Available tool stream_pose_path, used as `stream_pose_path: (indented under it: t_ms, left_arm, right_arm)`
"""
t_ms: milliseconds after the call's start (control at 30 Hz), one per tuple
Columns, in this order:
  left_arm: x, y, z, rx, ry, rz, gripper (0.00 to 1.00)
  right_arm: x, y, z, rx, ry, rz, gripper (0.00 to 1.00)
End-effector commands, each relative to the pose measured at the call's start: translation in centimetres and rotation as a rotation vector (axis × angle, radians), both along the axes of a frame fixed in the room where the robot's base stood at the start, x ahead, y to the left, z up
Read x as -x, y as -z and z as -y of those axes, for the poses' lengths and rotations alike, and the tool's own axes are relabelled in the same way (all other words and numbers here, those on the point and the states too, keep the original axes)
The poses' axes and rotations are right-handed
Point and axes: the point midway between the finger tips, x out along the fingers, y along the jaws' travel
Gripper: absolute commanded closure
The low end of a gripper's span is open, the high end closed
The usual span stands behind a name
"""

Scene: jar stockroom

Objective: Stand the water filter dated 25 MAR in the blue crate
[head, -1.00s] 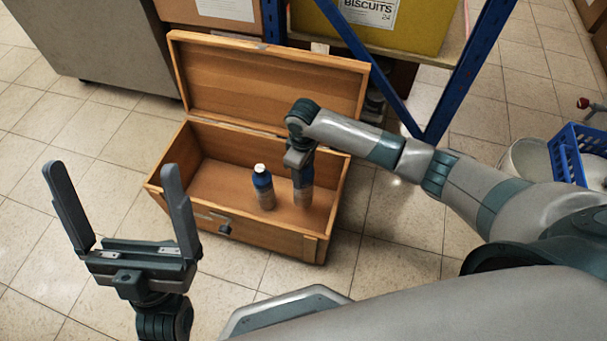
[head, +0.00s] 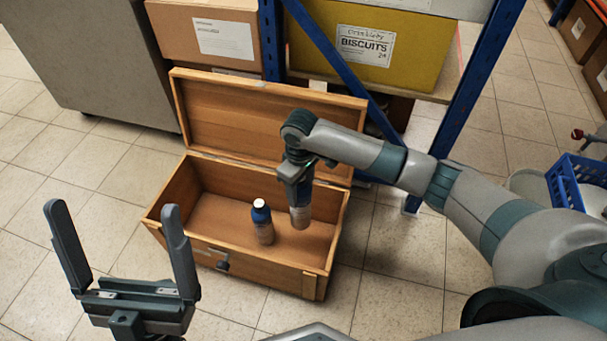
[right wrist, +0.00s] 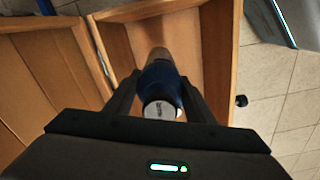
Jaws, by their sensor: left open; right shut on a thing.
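My right gripper (head: 296,182) is shut on a blue-topped cylindrical filter (head: 299,216) with a greyish lower part, inside the open wooden chest (head: 255,274). In the right wrist view the held filter (right wrist: 161,106) shows a pale end with tiny print between the fingers; I cannot read a date. A second, similar filter (head: 262,222), blue with a white cap, stands upright in the chest, left of the held one. The blue crate (head: 576,187) is at the far right, partly cut off by the frame. My left gripper (head: 118,235) is open and empty, left of the chest.
A blue-framed shelf (head: 461,110) with a yellow biscuits box (head: 372,48) and a brown carton (head: 213,34) stands behind the chest. The chest's raised lid (head: 265,122) stands at its back. A grey cabinet (head: 95,60) is at left. Tiled floor is clear at left.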

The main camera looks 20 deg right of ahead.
Motion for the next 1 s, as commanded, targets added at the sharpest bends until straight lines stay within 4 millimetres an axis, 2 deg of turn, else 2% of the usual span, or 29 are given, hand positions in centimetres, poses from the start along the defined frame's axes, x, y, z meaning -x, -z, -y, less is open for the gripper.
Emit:
stream_pose_path:
  t_ms: [33, 233, 400, 500, 600, 733, 1000]
  left_arm:
    - [0.0, -0.1, 0.0, 0.0, 0.0, 0.001, 0.0]
    - [0.0, -0.1, 0.0, 0.001, 0.0, 0.002, 0.0]
    - [0.0, -0.1, 0.0, 0.0, -0.001, 0.002, 0.0]
    - [0.0, -0.1, 0.0, 0.001, -0.001, 0.003, 0.0]
    - [0.0, -0.1, 0.0, 0.0, -0.001, 0.002, 0.0]
    - [0.0, -0.1, 0.0, 0.0, -0.001, 0.002, 0.0]
    - [0.0, -0.1, 0.0, 0.001, -0.001, 0.002, 0.0]
  right_arm:
    - [-0.7, -2.2, 0.1, 0.0, 0.035, 0.011, 1.0]
    - [-1.1, -10.2, 0.6, 0.0, 0.214, 0.012, 1.0]
    - [-0.2, -16.9, 1.6, 0.001, 0.37, 0.011, 1.0]
    - [0.8, -20.3, 2.2, 0.0, 0.452, 0.009, 1.0]
    - [1.8, -22.9, 2.9, 0.0, 0.522, 0.007, 1.0]
    - [2.8, -25.2, 3.5, -0.001, 0.584, 0.005, 1.0]
    - [3.6, -26.5, 3.9, -0.001, 0.624, 0.001, 1.0]
